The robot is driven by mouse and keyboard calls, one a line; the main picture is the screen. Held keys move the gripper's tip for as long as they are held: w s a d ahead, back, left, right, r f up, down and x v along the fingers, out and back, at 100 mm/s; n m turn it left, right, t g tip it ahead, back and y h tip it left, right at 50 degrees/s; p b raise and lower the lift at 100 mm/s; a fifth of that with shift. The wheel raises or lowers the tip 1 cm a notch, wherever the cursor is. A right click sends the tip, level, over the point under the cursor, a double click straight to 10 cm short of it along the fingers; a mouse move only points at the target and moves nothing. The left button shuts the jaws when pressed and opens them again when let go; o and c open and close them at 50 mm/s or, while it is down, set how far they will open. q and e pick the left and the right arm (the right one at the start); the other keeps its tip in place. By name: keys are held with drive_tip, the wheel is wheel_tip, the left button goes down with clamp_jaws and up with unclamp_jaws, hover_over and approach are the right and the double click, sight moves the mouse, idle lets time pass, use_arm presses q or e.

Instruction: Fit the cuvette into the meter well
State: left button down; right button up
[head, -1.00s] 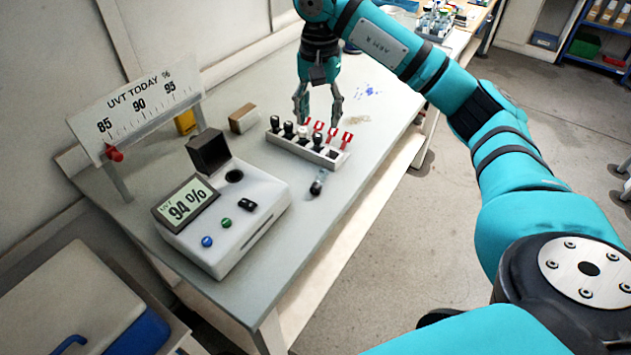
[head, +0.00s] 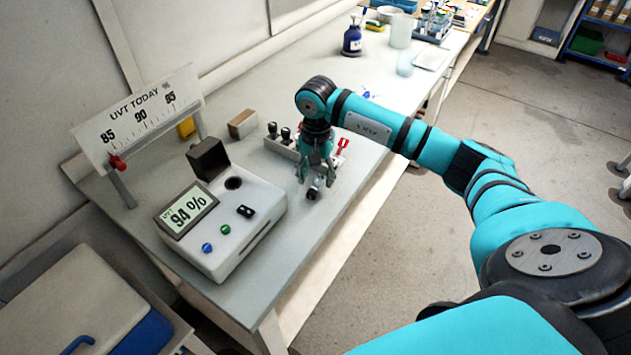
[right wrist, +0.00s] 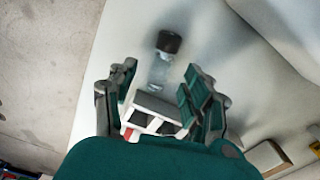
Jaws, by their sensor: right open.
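The cuvette lies on the bench, its black cap (head: 312,194) toward the front; in the right wrist view its clear body (right wrist: 159,74) and dark cap (right wrist: 170,42) show. My right gripper (head: 316,182) is over it, open, and hides most of the body in the head view. In the right wrist view the spread fingers (right wrist: 158,84) are on either side of the clear body; I cannot tell whether they touch it. The meter (head: 245,235) stands to the left, its dark lid (head: 208,158) raised and the round well (head: 233,183) uncovered. My left gripper is out of view.
A UVT scale board (head: 140,118) stands behind the meter. A blue bottle (head: 352,40) is farther back. The bench between meter and cuvette is clear.

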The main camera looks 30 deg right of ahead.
drive_tip(key=shift+f, duration=1)
clamp_jaws()
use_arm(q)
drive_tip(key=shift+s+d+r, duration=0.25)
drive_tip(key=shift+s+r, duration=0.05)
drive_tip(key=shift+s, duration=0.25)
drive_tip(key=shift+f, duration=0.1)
use_arm(e)
drive_tip(key=shift+r, duration=0.15)
